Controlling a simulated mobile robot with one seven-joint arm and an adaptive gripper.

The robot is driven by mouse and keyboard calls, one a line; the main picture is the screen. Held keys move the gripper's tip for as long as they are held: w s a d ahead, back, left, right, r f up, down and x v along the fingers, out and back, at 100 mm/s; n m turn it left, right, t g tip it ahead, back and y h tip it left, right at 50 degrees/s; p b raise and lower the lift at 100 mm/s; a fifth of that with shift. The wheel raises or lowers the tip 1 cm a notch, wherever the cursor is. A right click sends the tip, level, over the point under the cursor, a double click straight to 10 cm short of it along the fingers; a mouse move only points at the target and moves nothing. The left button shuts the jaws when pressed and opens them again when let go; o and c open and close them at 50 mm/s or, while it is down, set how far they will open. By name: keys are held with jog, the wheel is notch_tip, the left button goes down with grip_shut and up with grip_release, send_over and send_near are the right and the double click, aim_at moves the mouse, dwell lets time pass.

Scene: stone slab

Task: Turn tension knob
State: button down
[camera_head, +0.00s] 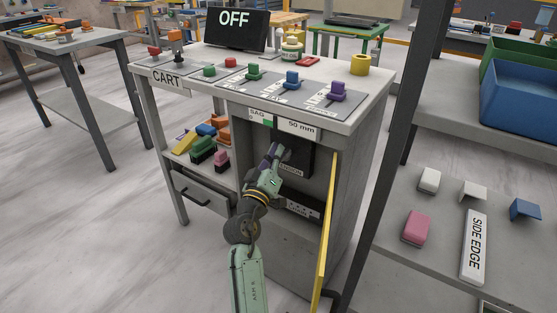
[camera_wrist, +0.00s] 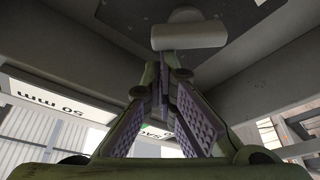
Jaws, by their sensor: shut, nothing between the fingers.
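The dark tension panel (camera_head: 296,152) is inside the open cart compartment, its label partly hidden by my gripper (camera_head: 276,154). In the wrist view, a grey knob with a wide rounded bar (camera_wrist: 190,36) stands out from the dark panel (camera_wrist: 215,12). My gripper (camera_wrist: 165,62) is shut and empty, its purple-grey pads brought together at the tips. The tips lie close below the knob in that view; I cannot tell whether they touch it. In the head view my gripper hides the knob.
The yellow door (camera_head: 327,225) stands open just right of my arm. The compartment's walls and top edge, with the SAG and 50 mm labels (camera_head: 298,128), surround the gripper. Colored handles (camera_head: 292,80) line the cart top. A shelf (camera_head: 440,225) with blocks stands to the right.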

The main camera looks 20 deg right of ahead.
jog(key=shift+s+f+m+h+b, duration=0.15)
jog(key=shift+m+b, duration=0.2)
jog(key=shift+b, duration=0.45)
jog(key=shift+r+m+h+b, duration=0.15)
jog(key=shift+m+b, duration=0.2)
jog(key=shift+b, duration=0.45)
jog(key=shift+d+f+m+b, duration=0.1)
jog(key=shift+f+m+b, duration=0.2)
jog(key=shift+b, duration=0.5)
jog(key=m+h+b, duration=0.1)
jog(key=m+b, duration=0.1)
jog(key=b, duration=0.2)
jog(key=m+g+b, duration=0.1)
jog(key=m+b, duration=0.1)
jog(key=b, duration=0.3)
jog(key=s+d+m+g+h+b, duration=0.1)
jog(key=m+b, duration=0.2)
jog(key=b, duration=0.1)
jog(key=shift+s+f+h, duration=0.1)
jog(key=shift+f+h, duration=0.2)
jog(key=shift+f, duration=0.1)
jog(key=shift+s+d+r+m+b, duration=0.1)
jog(key=shift+s+m+b, duration=0.1)
jog(key=shift+m+b, duration=0.55)
jog(key=shift+s+d+n+b, duration=0.15)
jog(key=shift+n+b, duration=0.1)
jog(key=shift+b, duration=0.2)
